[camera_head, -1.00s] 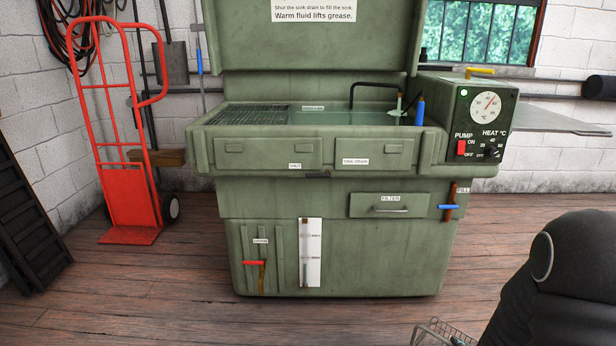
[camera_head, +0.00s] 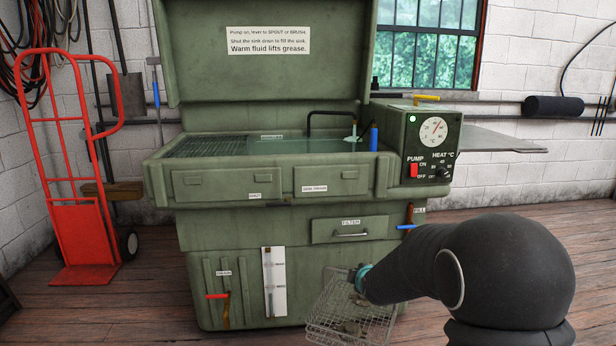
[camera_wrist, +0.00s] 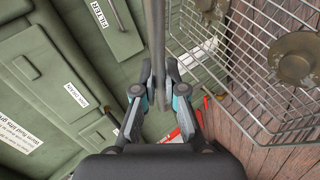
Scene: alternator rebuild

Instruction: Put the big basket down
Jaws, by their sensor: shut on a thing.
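The big wire basket (camera_head: 350,318) hangs in front of the lower right of the green parts washer in the head view. My gripper (camera_wrist: 160,92) is shut on the basket's upright-looking metal handle (camera_wrist: 154,35) in the wrist view. The basket's wire side also shows at the right there (camera_wrist: 228,62), with round brassy metal parts (camera_wrist: 297,57) in it. In the head view my arm hides part of the basket and most of the gripper. The basket seems held above the wooden floor; its exact height cannot be told.
The green washer (camera_head: 230,224) has a fluid-filled sink (camera_head: 290,148) with its lid raised, a spout, and a control box (camera_head: 430,150) at right. A red hand truck (camera_head: 72,235) stands at left. Wooden floor at right (camera_head: 590,260) is clear.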

